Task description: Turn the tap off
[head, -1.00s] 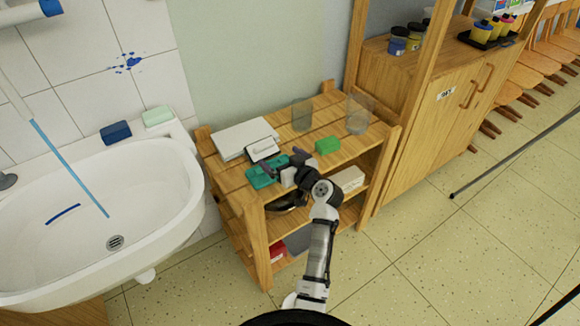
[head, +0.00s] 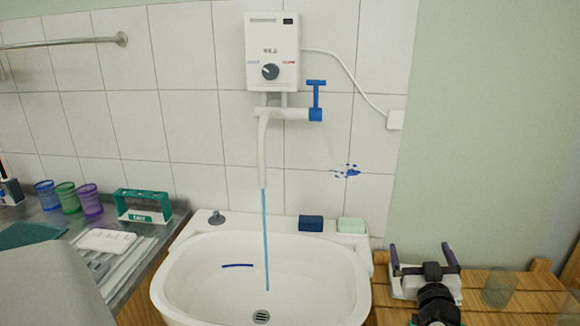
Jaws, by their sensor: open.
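The tap (head: 263,145) is a white spout under a white heater unit on the tiled wall. Its blue handle (head: 316,100) sticks up at the right end of the pipe. A blue stream of water (head: 264,225) runs from the spout into the white sink (head: 185,275). My gripper (head: 424,258) is at the lower right, over the wooden shelf, right of the sink and well below the handle. Its two fingers are apart and point up, with nothing seen held between them.
A blue sponge (head: 311,223) and a pale green soap (head: 351,225) lie on the sink's back rim. A clear glass (head: 499,286) stands on the wooden shelf (head: 535,285). Coloured cups (head: 68,197) stand on the left counter. The wall space before the handle is clear.

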